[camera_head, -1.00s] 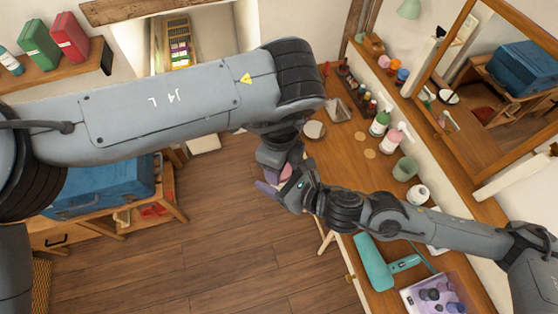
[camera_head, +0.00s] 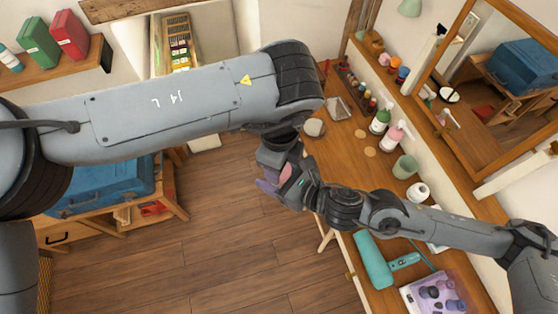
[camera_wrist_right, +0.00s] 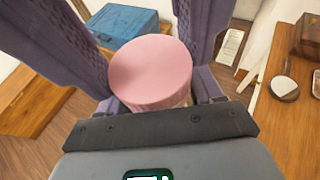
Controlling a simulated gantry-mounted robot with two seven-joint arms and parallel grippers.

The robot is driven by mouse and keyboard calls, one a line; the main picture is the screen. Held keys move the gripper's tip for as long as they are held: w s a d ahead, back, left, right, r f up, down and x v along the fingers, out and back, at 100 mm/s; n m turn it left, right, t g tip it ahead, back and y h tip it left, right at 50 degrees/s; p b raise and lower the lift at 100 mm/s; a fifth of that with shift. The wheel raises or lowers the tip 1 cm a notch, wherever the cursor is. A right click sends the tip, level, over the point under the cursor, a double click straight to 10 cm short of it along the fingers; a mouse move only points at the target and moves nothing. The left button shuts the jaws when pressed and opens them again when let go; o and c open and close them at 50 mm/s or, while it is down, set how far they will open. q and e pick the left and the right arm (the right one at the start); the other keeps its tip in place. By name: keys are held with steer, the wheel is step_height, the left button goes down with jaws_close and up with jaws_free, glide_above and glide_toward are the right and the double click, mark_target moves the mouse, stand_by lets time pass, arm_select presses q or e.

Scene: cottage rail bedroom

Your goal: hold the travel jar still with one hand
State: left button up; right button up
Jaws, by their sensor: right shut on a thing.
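The travel jar, with a round pink top (camera_wrist_right: 150,70), sits between the purple fingers of my right gripper (camera_wrist_right: 145,50) in the right wrist view. The right gripper is shut on it. In the head view a small pink part of the jar (camera_head: 285,173) shows at the right gripper (camera_head: 270,186), in the air beside the dressing table. My left arm reaches in from the left, and its wrist end (camera_head: 279,150) is right above the jar. The left fingers are hidden, so their state and any contact with the jar cannot be told.
The wooden dressing table (camera_head: 345,165) holds bottles, a green cup (camera_head: 405,167), a teal hair dryer (camera_head: 375,260) and a palette (camera_head: 438,294). A mirror (camera_head: 500,90) stands behind. A blue case (camera_head: 105,188) rests at left. The floor (camera_head: 225,250) below the grippers is clear.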

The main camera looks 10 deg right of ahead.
arm_select(q)
steer(key=shift+s+f, duration=0.1)
steer(key=shift+f, duration=0.4)
steer(key=shift+r, duration=0.15)
steer(key=shift+s+d+r, duration=0.1)
steer(key=shift+r, duration=0.1)
stand_by(0.3)
steer(key=shift+s+d+r, duration=0.15)
steer(key=shift+d+r, duration=0.1)
steer(key=shift+r, duration=0.3)
stand_by(0.7)
steer(key=shift+a+f, duration=0.15)
steer(key=shift+f, duration=0.75)
stand_by(0.7)
steer(key=shift+r, duration=0.1)
steer(key=shift+r, duration=0.25)
steer(key=shift+r, duration=0.55)
stand_by(0.5)
steer(key=shift+c, duration=0.5)
